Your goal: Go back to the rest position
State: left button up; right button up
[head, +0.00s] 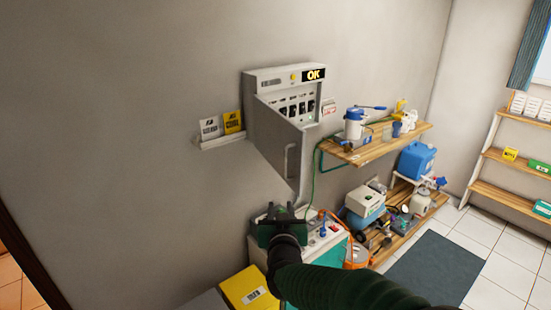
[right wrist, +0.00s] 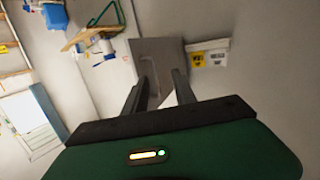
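My right gripper (head: 281,208) is in front of the wall, below the open door of a grey wall panel. In the right wrist view its two fingers (right wrist: 157,92) stand apart with nothing visible between them, so it is open. The panel (head: 285,80) has a lit "OK" sign and a row of dark switches. Its door (head: 280,138) hangs open toward me, with a handle on it; the door also shows past the fingers in the right wrist view (right wrist: 158,60). My left gripper is in neither view.
A wooden wall shelf (head: 375,150) with bottles is right of the panel. Below it are a white-and-green cabinet (head: 325,260), a yellow box (head: 247,288) and a low shelf with equipment. A ledge (head: 222,141) holds two cards. A dark mat (head: 435,268) lies on the tiled floor.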

jog(key=s+d+f+g, duration=0.4)
jog(key=s+d+f, duration=0.2)
jog(key=s, duration=0.5)
jog(key=s+d+f+g, duration=0.5)
jog(key=s+f, duration=0.3)
jog(key=s, duration=0.3)
jog(key=s+d+f+g, duration=0.4)
jog(key=s+d+f, duration=0.3)
jog(key=s, duration=0.3)
jog(key=shift+s+d+m+g+h, duration=0.3)
jog(key=shift+s, duration=0.1)
jog(key=shift+w+f, duration=0.1)
jog(key=shift+f, duration=0.05)
